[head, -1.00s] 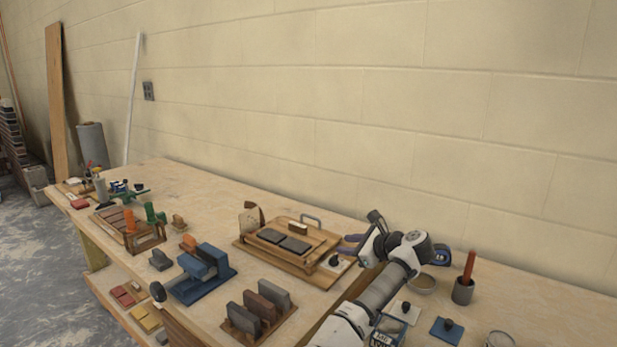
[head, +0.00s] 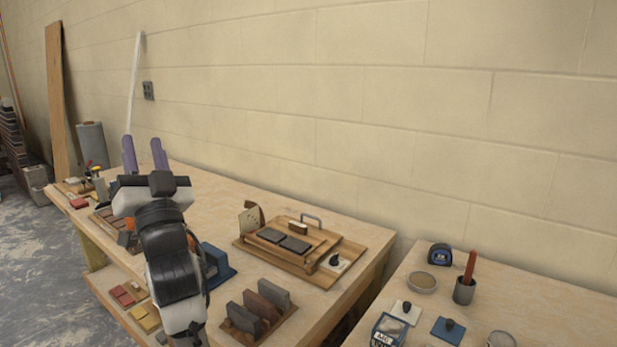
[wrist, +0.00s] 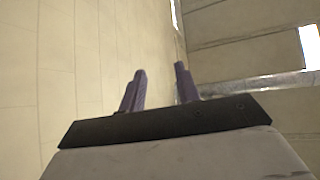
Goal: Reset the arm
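My gripper (head: 145,154) is raised at the left of the head view, above the far end of the long wooden bench (head: 205,182). Its two purple fingers stand apart and point up, with nothing between them. My white and black arm hides part of the items on the bench's left side. In the wrist view my gripper (wrist: 160,88) also shows two separate purple fingers with an empty gap.
A wooden tray with dark blocks (head: 325,245) stands mid-bench. A rack of upright bricks (head: 285,317) is nearer. A second table at right holds a tape measure (head: 439,254), a grey cup (head: 464,292) and a bowl (head: 422,282). Space above the benches is clear.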

